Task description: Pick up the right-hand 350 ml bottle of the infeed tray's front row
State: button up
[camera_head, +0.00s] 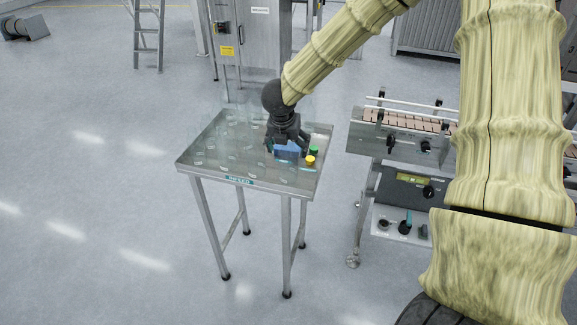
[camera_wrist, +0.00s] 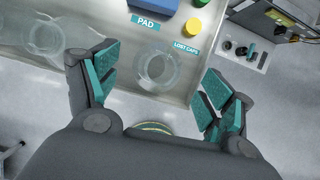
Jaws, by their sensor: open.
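The infeed tray (camera_head: 262,190) is a steel-topped table with a teal front label in the head view. Its clear bottles are faint there, marked mostly by small pale patches. My gripper (camera_head: 287,142) is over the tray's right part, pointing down. In the wrist view my gripper (camera_wrist: 158,78) is open, with teal pads spread apart. A clear round bottle (camera_wrist: 156,70) appears between the fingers near the tray edge, apart from both pads in the picture. Another clear bottle (camera_wrist: 46,38) stands to its left. I cannot tell the height gap or bottle sizes.
A blue pad (camera_head: 286,150), a green cap-like piece (camera_head: 314,151) and a yellow one (camera_head: 310,160) sit at the tray's right. A conveyor machine (camera_head: 400,135) stands to the right across a gap. A yellowish rim (camera_wrist: 150,128) shows below, partly hidden by my gripper.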

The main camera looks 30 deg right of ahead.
jog(key=shift+a+p+x, duration=0.1)
jog(key=shift+p+x, duration=0.25)
jog(key=shift+x, duration=0.9)
jog(key=shift+a+p+x, duration=0.15)
jog(key=shift+p+x, duration=0.2)
jog(key=shift+x, duration=0.9)
jog(key=shift+s+f, duration=0.1)
jog(key=c, duration=1.1)
